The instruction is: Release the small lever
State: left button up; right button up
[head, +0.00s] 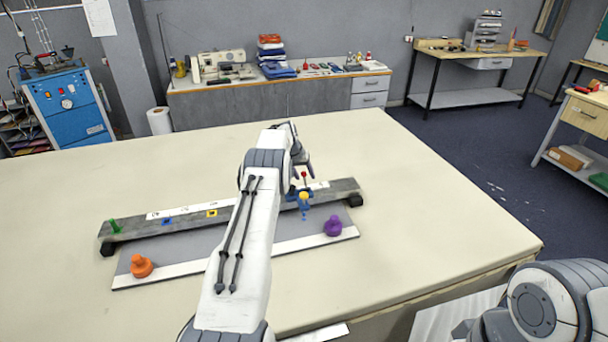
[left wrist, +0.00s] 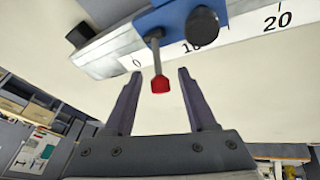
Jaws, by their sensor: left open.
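The small lever, a thin rod with a red tip (left wrist: 160,85), sticks out of a blue clamp (left wrist: 178,20) on the grey beam. In the head view, its red tip (head: 304,175) shows above the blue clamp (head: 303,204) at the beam's right part. My left gripper (head: 300,176) is at the lever, partly hidden by its own wrist. In the left wrist view, my open left gripper (left wrist: 159,77) has one finger on each side of the red tip, with visible gaps. A black knob (left wrist: 202,24) sits beside the lever. My right gripper is out of view.
The grey beam (head: 243,211) with its number scale lies across the table (head: 430,220). A green peg (head: 114,226) stands at its left end. An orange knob (head: 141,266) and a purple knob (head: 333,226) stand on the panel in front. The table's right side is clear.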

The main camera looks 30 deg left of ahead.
pick_arm(q)
grip_shut()
jog(key=shift+d+r+t+y+b, duration=0.15)
jog(key=shift+t+y+b, duration=0.25)
jog(key=shift+b, duration=0.5)
jog(key=s+d+t+y+b, duration=0.1)
jog(key=b, duration=0.7)
jog(key=s+d+m+t+y+b, duration=0.1)
jog(key=t+y+b, duration=0.1)
jog(key=b, duration=0.6)
jog(key=shift+s+d+f+m+t+y+b, duration=0.1)
jog(key=shift+s+d+m+t+y+b, duration=0.6)
jog(key=shift+b, duration=2.15)
jog(key=shift+s+d+f+m+t+y+b, duration=0.1)
jog(key=shift+d+t+y+b, duration=0.15)
jog(key=shift+t+y+b, duration=1.75)
jog(key=shift+s+d+f+m+t+h+b, duration=0.1)
jog(key=shift+s+d+m+t+h+b, duration=0.25)
jog(key=shift+b, duration=3.3)
jog(key=shift+d, duration=0.15)
grip_release()
jog(key=shift+r, duration=0.1)
